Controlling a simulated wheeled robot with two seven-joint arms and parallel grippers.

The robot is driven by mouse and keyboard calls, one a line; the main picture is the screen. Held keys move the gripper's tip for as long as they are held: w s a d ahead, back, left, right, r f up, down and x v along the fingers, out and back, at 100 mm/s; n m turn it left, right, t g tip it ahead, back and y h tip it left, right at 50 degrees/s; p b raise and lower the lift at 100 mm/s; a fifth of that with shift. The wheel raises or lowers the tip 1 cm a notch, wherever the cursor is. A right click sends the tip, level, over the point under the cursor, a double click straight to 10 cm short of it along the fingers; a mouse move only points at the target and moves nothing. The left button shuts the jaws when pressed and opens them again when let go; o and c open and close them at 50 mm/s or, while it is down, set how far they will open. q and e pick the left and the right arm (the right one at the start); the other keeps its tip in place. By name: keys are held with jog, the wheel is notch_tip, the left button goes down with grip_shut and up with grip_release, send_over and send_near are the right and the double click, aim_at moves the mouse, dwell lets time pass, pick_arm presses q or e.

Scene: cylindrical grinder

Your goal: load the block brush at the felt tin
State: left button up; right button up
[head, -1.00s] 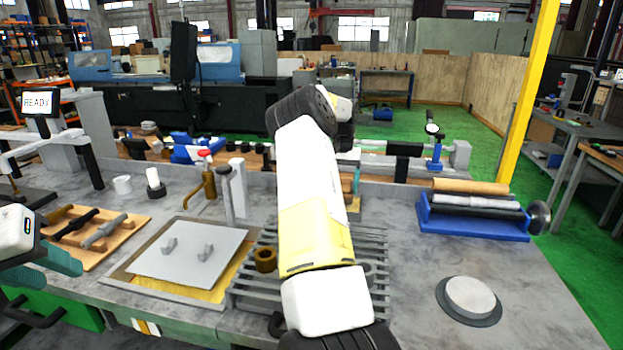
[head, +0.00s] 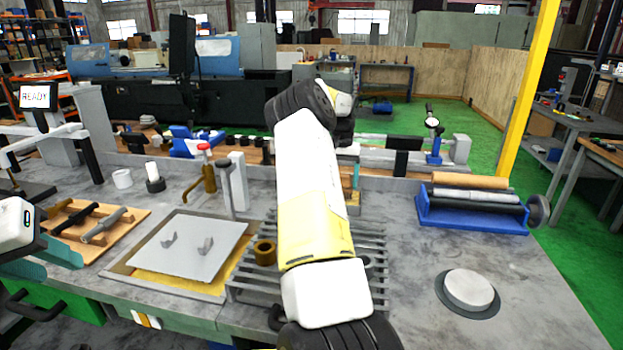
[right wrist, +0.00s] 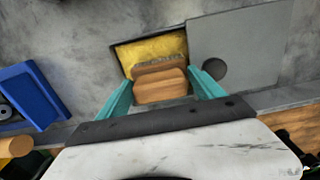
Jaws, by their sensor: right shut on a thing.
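My right gripper (right wrist: 162,84) is shut on the wooden block brush (right wrist: 160,91), with one teal finger on each side of it. The brush is over the felt tin, whose yellow felt (right wrist: 153,50) shows beyond the brush in the right wrist view. Whether the brush touches the felt I cannot tell. A flat grey plate (right wrist: 240,48) with a dark round knob lies beside the tin. In the head view my right arm hides most of the brush and tin. My left gripper (head: 60,260) is at the far left, its teal fingers apart and empty.
A blue rack (head: 470,220) with rollers stands right of my right arm, and a round grey disc (head: 470,290) lies nearer. A slotted grey grate (head: 255,285) lies under my forearm. A tray with a grey plate (head: 190,247) and a wooden tool board (head: 125,222) are left.

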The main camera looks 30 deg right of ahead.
jog(key=shift+f, duration=0.55)
dwell(1.0)
jog(key=shift+r, duration=3.6)
